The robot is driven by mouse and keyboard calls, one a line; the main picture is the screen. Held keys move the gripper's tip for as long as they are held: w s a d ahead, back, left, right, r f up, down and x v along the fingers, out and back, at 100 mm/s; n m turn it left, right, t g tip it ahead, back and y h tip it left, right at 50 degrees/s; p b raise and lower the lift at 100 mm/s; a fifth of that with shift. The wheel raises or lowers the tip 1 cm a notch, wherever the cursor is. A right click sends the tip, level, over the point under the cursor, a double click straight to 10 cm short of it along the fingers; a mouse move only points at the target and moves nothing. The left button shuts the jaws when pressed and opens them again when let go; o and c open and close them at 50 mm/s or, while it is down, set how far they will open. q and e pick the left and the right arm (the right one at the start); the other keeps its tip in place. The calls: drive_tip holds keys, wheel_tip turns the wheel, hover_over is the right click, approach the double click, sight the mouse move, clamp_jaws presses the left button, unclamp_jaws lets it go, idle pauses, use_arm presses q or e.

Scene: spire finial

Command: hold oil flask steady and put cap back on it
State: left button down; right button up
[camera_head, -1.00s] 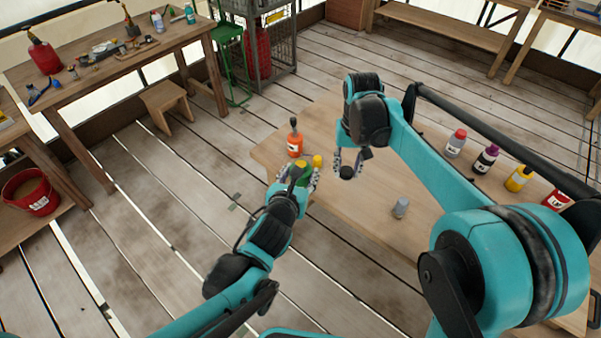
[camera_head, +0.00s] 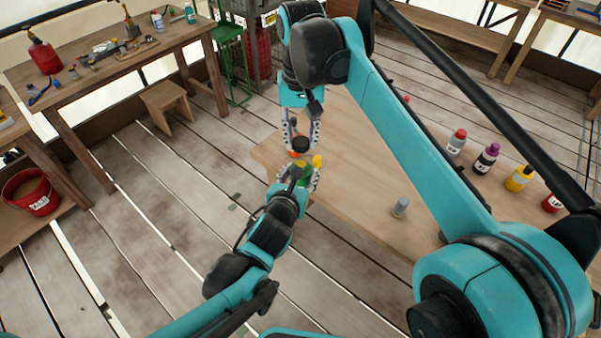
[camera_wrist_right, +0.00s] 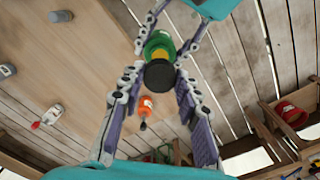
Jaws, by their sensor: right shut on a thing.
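The green oil flask (camera_head: 304,181) with a yellow top is between the fingers of my left gripper (camera_head: 299,178) at the table's near left corner. It also shows in the right wrist view (camera_wrist_right: 156,41), with the left gripper's fingers on both sides of it. My right gripper (camera_head: 301,138) is shut on the black cap (camera_head: 300,145), just above the flask in the head view. In the right wrist view the cap (camera_wrist_right: 160,76) covers part of the flask's yellow top. I cannot tell whether cap and flask touch.
Several capped bottles, one yellow (camera_head: 519,178), line the right side. The table's middle is clear.

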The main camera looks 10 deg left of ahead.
sight(301, 164)
drive_tip(key=shift+f, duration=0.1)
drive_tip(key=shift+f, duration=1.95)
drive_tip(key=shift+f, duration=0.85)
drive_tip(key=shift+f, duration=0.6)
